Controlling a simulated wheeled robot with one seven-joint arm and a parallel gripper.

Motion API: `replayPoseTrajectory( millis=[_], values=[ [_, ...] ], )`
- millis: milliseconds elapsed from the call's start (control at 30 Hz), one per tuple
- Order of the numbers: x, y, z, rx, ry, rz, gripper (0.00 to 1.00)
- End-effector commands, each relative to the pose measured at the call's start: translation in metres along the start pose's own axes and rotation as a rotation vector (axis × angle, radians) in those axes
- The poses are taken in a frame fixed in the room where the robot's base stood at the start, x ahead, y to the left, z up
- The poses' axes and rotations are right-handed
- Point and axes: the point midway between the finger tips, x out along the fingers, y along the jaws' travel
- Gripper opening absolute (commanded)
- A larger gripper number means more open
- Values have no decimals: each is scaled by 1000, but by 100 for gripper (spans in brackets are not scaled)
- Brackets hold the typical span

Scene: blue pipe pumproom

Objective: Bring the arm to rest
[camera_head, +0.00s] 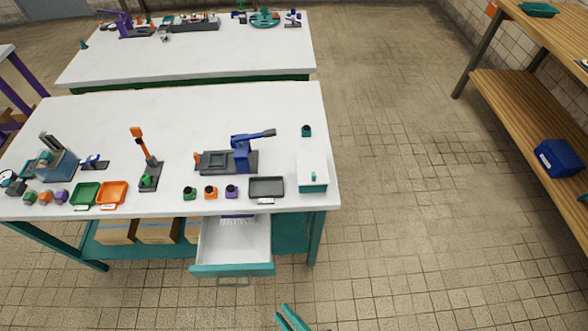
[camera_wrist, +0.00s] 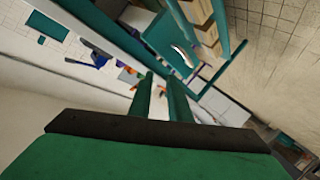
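My gripper (camera_head: 289,318) shows at the bottom edge of the head view, in front of the workbench and below the open drawer. Its teal fingers also show in the wrist view (camera_wrist: 160,88). They stand a little apart with nothing between them, so it is open and empty. Most of my arm is out of the head view. The white workbench (camera_head: 120,120) carries several tools and small parts. Its drawer (camera_head: 236,243) is pulled out, with a teal front and a handle. My gripper is apart from the drawer and bench.
A small white and teal box (camera_head: 313,180) is at the bench's right front corner. A grey tray (camera_head: 266,187) is left of it. Cardboard boxes (camera_head: 157,231) sit under the bench. A wooden shelf (camera_head: 530,120) with a blue bin (camera_head: 558,158) stands right. The tiled floor (camera_head: 410,200) between is clear.

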Motion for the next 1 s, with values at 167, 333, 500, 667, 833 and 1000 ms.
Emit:
replayPoseTrajectory(
  millis=[167,333,500,667,833,1000],
  values=[
    [-18,7,-19,155,-75,139,17],
    [-30,16,-38,300,-128,274,17],
    [-40,29,-59,448,-164,418,17],
    [-47,44,-76,573,-184,549,17],
    [-52,56,-88,662,-190,646,17],
    [-54,60,-92,692,-191,671,17]
  ],
)
